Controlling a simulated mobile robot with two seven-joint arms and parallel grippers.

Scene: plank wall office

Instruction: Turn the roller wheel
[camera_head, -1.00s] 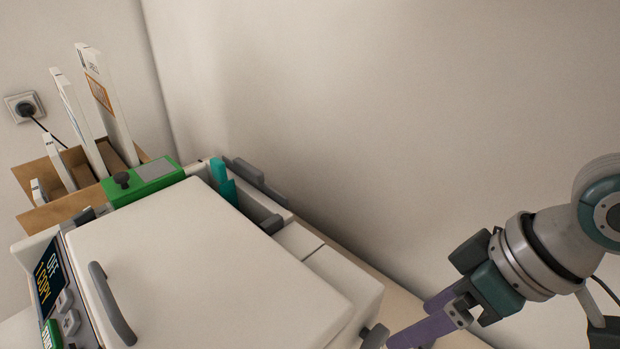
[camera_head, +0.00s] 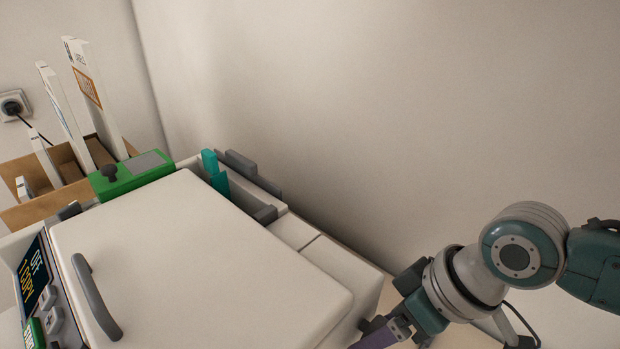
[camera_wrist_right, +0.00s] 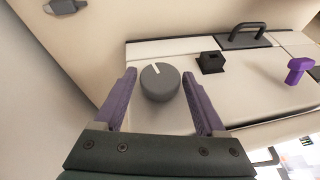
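The roller wheel is a round grey knob (camera_wrist_right: 158,82) with a white line on its face, on the side of the white copier (camera_wrist_right: 220,85). In the right wrist view my right gripper (camera_wrist_right: 160,90) is open, with one purple finger on each side of the wheel and a small gap showing beside each. In the head view the right gripper (camera_head: 376,338) is at the copier's lower right corner, its fingers partly cut off by the lower edge. Whether the fingers touch the wheel is hard to tell. My left gripper is not in view.
The copier's white lid (camera_head: 200,262) has a dark grey handle (camera_head: 97,298). A green box (camera_head: 132,174) and a cardboard box (camera_head: 40,200) with upright binders are at the back left. The wrist view shows a purple knob (camera_wrist_right: 298,68). The wall stands close behind.

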